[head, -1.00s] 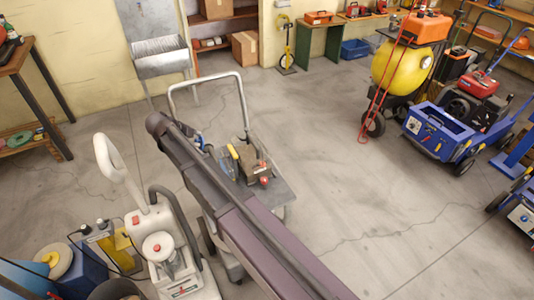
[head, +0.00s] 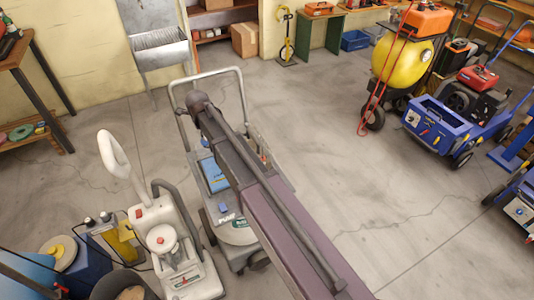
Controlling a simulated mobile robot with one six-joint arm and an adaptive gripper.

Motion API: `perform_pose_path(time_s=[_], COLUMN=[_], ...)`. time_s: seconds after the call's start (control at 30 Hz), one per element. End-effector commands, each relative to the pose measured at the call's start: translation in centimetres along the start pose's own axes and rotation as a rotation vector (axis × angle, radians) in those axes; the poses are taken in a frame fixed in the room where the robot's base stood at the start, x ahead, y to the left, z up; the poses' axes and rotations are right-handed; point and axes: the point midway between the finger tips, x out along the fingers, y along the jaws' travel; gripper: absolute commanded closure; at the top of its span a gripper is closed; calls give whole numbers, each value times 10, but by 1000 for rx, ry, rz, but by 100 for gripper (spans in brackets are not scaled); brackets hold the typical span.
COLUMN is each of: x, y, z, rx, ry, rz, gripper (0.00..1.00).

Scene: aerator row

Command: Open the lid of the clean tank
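A floor machine with a blue panel (head: 214,174) stands at the centre left, partly behind my arm. A pale round lid or tank top (head: 236,231) shows low on its front, its right side covered by my arm. A cream machine (head: 185,268) stands to its left, with a round white cap (head: 161,238) on top and a loop handle (head: 113,154). I cannot tell for certain which part is the clean tank, and no lid is visibly raised. My arm crosses from the lower right up to the blue-panelled machine's handle; my gripper is not visible.
A grey tubular handle (head: 207,76) rises behind my arm. A blue drum (head: 22,275), a dark bucket (head: 124,288) and battery-like boxes crowd the lower left. A yellow-tank machine (head: 409,62) and blue carts (head: 437,124) stand right. The floor between (head: 345,130) is clear.

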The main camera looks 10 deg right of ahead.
Motion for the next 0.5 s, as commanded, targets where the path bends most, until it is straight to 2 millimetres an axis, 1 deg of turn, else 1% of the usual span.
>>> perform_pose_path(time_s=[0.5], x=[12], y=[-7], z=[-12], rx=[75], ry=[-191], rz=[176], gripper=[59])
